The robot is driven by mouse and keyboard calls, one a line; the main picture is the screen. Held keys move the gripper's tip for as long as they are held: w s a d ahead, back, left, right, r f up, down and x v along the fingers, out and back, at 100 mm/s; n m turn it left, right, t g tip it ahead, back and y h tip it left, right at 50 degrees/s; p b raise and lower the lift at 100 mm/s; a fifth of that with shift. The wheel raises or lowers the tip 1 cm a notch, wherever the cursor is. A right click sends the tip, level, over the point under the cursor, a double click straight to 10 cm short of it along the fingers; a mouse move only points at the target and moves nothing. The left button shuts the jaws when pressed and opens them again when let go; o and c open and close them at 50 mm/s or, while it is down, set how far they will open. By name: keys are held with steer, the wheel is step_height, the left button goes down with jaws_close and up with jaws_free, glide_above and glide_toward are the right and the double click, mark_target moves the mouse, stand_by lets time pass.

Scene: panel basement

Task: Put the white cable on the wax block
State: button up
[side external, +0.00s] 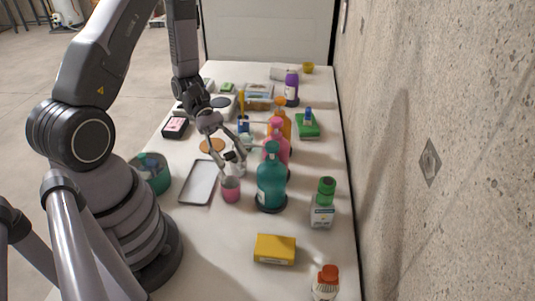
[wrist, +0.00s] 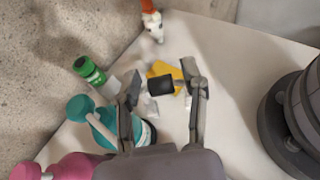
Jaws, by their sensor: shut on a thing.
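My gripper (side external: 231,158) is shut on the white cable (side external: 236,168) and holds it above the table, close behind a jar of pink stuff. In the wrist view, a dark piece sits between the fingertips of my gripper (wrist: 161,85), with white bits of the cable (wrist: 150,106) showing below it; its full shape is hard to make out. The yellow wax block (side external: 275,250) lies flat on the near part of the table, its top bare, apart from my gripper. In the wrist view the wax block (wrist: 160,68) is partly hidden behind the dark piece.
A teal bottle (side external: 271,180), a pink bottle (side external: 279,138) and a green-capped bottle (side external: 322,205) stand to the right. The pink jar (side external: 231,190) and a grey tray (side external: 198,183) are nearby. An orange-capped bottle (side external: 326,285) stands near the wax block. A wall bounds the right.

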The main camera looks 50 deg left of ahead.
steer(key=d+n+t, duration=0.1)
steer(key=d+t, duration=0.1)
steer(key=d, duration=0.3)
steer(key=g, duration=0.2)
glide_above(262, 244)
steer(key=shift+m, duration=0.3)
step_height(262, 244, down, 10)
steer(key=shift+r, duration=0.15)
steer(key=shift+f, duration=0.35)
steer(key=shift+f, duration=0.15)
steer(key=o, duration=1.1)
